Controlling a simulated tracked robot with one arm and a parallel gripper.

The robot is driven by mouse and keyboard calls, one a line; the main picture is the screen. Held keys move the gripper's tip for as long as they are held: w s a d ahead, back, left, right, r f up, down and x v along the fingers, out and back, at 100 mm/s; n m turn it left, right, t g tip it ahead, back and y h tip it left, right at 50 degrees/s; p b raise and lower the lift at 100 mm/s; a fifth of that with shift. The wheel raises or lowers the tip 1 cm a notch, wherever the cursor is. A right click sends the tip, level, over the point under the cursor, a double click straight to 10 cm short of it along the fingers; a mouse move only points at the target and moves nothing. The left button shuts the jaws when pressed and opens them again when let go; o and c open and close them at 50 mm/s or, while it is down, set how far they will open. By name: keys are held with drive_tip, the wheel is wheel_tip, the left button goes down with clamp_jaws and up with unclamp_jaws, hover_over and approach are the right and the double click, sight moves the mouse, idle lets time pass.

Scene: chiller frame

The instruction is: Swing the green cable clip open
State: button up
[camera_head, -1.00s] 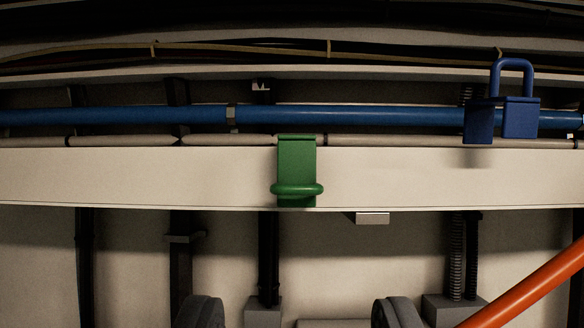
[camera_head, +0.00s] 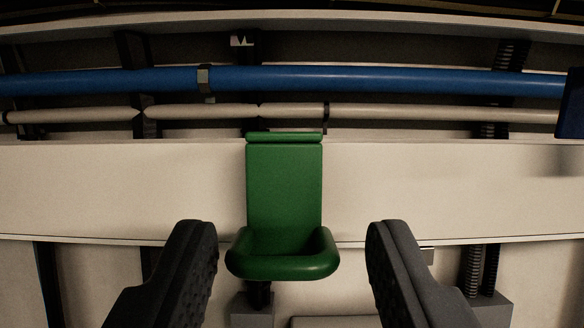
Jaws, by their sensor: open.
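The green cable clip (camera_head: 284,185) hangs flat against the front of the pale beam, near the middle of the view. Its upper edge sits at the beam's top, and its thick rounded handle loop (camera_head: 283,266) sticks out at the lower end. My gripper (camera_head: 291,230) is open, with one dark finger to the left of the loop and one to the right. There is a gap between each finger and the loop, and I see no contact. The fingers are empty.
The pale beam (camera_head: 440,190) runs across the view. Above it run a blue pipe (camera_head: 400,79) and a thinner pale pipe (camera_head: 380,113). Part of a blue clip (camera_head: 572,105) shows at the right edge. Dark uprights and ribbed hoses stand behind.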

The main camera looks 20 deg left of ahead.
sight(289, 227)
drive_tip(key=shift+p+x, duration=0.4)
drive_tip(key=shift+x, duration=0.55)
drive_tip(key=shift+w+a+r+p, duration=0.25)
drive_tip(key=shift+w+r+p, duration=0.05)
drive_tip(key=shift+w, duration=0.2)
clamp_jaws()
